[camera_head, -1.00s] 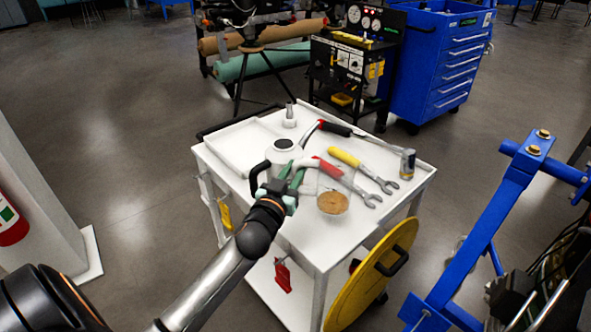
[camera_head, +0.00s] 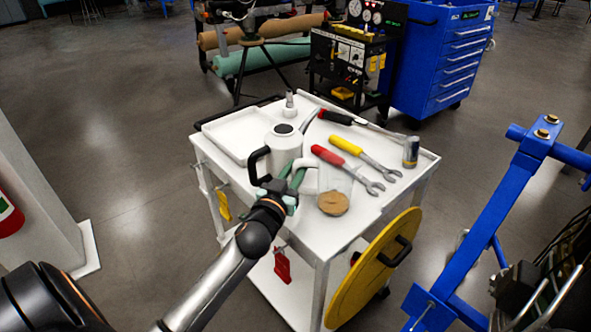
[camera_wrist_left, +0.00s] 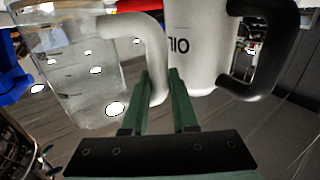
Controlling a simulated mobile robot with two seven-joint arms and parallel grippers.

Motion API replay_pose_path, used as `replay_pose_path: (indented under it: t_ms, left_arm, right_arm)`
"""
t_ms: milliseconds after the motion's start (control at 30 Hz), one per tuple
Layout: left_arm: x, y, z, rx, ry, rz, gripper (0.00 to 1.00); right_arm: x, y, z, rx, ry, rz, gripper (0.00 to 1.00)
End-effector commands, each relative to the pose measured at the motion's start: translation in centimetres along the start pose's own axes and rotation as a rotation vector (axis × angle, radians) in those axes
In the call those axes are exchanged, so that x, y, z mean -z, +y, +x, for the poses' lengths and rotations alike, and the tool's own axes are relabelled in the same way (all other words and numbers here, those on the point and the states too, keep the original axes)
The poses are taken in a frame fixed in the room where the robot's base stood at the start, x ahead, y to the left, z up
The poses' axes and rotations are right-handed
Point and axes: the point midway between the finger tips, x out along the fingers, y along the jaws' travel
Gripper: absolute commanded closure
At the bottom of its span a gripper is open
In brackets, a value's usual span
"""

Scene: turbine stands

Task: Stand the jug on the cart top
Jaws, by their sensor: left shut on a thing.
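The jug (camera_head: 338,180) is clear, with a pale handle and a tan round patch at its bottom. My left gripper (camera_head: 292,178) is shut on the jug's handle, which shows beside the fingers in the left wrist view (camera_wrist_left: 152,60). In the head view the jug appears over the near part of the white cart top (camera_head: 285,222), to the right of my gripper. I cannot tell whether its base touches the top. My right gripper is not in view.
A white oil can (camera_head: 284,146) with a black handle stands just behind my left gripper. A red-handled wrench (camera_head: 332,156), a yellow-handled wrench (camera_head: 346,145) and a small can (camera_head: 411,152) are on the cart. A white tray (camera_head: 236,135) is at the back left. The near corner is bare.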

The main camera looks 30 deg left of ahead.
Motion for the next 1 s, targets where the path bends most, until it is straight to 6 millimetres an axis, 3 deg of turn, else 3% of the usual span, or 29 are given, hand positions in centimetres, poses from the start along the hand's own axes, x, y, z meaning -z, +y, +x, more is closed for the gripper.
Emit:
replay_pose_path:
  t_ms: [167,200,500,667,767,1000]
  left_arm:
    - [-0.43,0.00,0.00,0.000,0.001,-0.002,1.00]
    - [-0.33,0.00,0.00,0.000,0.001,-0.001,0.70]
    - [-0.35,0.00,0.00,0.000,0.000,-0.001,0.39]
    - [-0.36,0.00,0.00,0.000,0.000,0.000,0.39]
    - [-0.43,-0.01,-0.01,0.000,-0.002,0.000,0.29]
    - [-0.41,-0.01,-0.06,0.000,-0.001,0.000,0.29]
  right_arm:
    - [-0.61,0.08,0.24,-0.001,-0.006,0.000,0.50]
    - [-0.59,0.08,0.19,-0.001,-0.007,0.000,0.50]
    - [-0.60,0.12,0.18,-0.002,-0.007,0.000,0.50]
    - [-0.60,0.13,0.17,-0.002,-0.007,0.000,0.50]
    - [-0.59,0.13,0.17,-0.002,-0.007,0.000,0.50]
    - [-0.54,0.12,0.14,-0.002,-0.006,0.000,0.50]
